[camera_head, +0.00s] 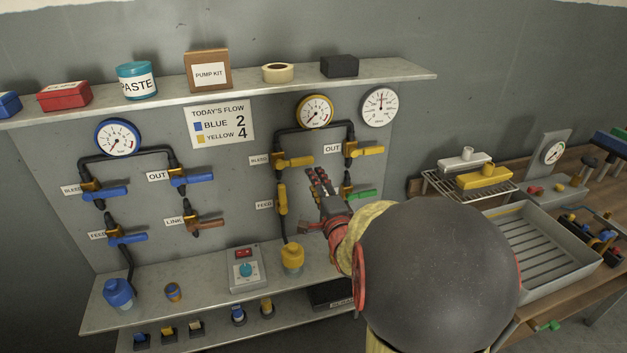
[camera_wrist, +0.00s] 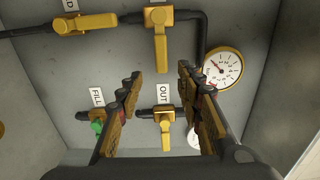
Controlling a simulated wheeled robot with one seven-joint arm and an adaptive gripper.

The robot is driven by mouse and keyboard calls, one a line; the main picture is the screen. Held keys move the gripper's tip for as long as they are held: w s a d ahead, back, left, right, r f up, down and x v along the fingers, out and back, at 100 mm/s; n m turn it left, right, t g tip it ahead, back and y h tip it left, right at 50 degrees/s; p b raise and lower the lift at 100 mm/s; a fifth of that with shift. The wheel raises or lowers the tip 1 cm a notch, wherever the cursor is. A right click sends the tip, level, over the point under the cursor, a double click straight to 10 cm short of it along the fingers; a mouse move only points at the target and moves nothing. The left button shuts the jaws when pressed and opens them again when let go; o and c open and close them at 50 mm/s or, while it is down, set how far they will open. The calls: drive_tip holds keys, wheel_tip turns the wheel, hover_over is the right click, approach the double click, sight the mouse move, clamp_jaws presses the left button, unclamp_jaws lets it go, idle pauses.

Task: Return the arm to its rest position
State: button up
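My gripper (camera_head: 314,203) is in front of the right half of the grey valve panel (camera_head: 228,172), close to the yellow-handled pipe circuit. In the wrist view my gripper (camera_wrist: 160,75) has its two fingers well apart, with nothing held between them. Beyond the gap is a yellow valve handle (camera_wrist: 167,135) beside an OUT label (camera_wrist: 150,96). A green handle (camera_head: 361,195) shows just right of the fingers in the head view. My arm reaches forward from the lower right and hides part of the panel and lower shelf.
An upper shelf (camera_head: 220,94) carries a paste tub (camera_head: 137,82), a pump kit box (camera_head: 208,72) and other items. A lower shelf (camera_head: 205,296) holds a blue bottle (camera_head: 118,294), a yellow bottle (camera_head: 292,258) and a control box (camera_head: 245,269). A bench with a grey tray (camera_head: 550,277) stands right.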

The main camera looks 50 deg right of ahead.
idle(0.6)
drive_tip(key=s+a+f+n+g+y, duration=0.3)
drive_tip(key=s+f+n+g, duration=0.6)
drive_tip(key=f, duration=0.5)
drive_tip(key=s+a+r+n+y, duration=0.2)
drive_tip(key=a+r+n, duration=0.2)
drive_tip(key=a, duration=0.7)
drive_tip(key=s+a+r+n+y, duration=0.2)
drive_tip(key=a+r+n, duration=0.3)
drive_tip(key=a, duration=0.6)
drive_tip(key=s+a+r+n+y, duration=0.2)
drive_tip(key=a+n, duration=0.4)
drive_tip(key=a, duration=0.6)
wheel_tip(320, 180, up, 3)
drive_tip(key=shift+s+f+n+g+y, duration=0.2)
drive_tip(key=shift+s+n+g+y, duration=0.1)
drive_tip(key=shift+s, duration=0.5)
drive_tip(key=shift+p, duration=0.3)
